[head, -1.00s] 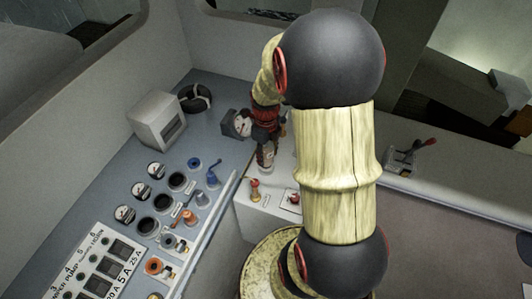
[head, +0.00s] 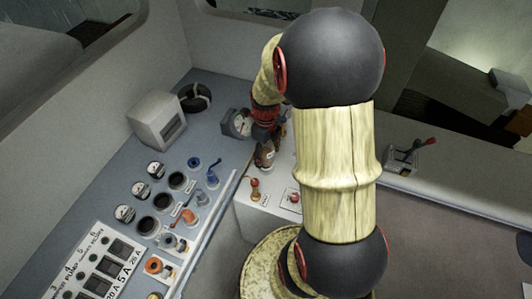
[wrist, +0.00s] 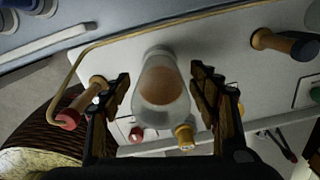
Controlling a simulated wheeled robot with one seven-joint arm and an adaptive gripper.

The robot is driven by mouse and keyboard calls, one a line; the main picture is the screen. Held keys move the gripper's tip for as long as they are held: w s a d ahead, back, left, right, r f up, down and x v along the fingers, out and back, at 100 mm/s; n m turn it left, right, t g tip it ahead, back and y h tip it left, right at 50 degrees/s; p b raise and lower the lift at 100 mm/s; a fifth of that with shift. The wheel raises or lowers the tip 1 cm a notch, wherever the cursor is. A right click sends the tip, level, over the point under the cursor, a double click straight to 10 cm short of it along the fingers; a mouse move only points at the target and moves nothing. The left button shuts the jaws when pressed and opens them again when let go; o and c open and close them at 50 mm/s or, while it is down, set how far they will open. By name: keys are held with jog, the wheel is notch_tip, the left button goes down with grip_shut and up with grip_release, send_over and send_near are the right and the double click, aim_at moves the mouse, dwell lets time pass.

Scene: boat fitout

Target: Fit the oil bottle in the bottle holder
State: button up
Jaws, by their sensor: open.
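The oil bottle (wrist: 160,98), clear with brownish contents, is in the middle of the wrist view. My gripper (wrist: 158,82) is open, one finger on each side of the bottle, with narrow gaps showing beside it. In the head view the bottle (head: 265,156) is small and partly covered by my gripper (head: 269,142), over the white ledge beside the blue-grey console. I cannot make out the bottle holder for certain in either view; my arm hides part of the ledge.
A red-ended knob (wrist: 68,120) is close to the left finger. A yellow knob (wrist: 185,137) is near the bottle, and a dark-tipped handle (wrist: 285,43) is at upper right. Switches and knobs crowd the console (head: 225,158).

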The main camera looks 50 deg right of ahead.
notch_tip(320, 180, up, 12)
dwell(0.6)
dwell(0.5)
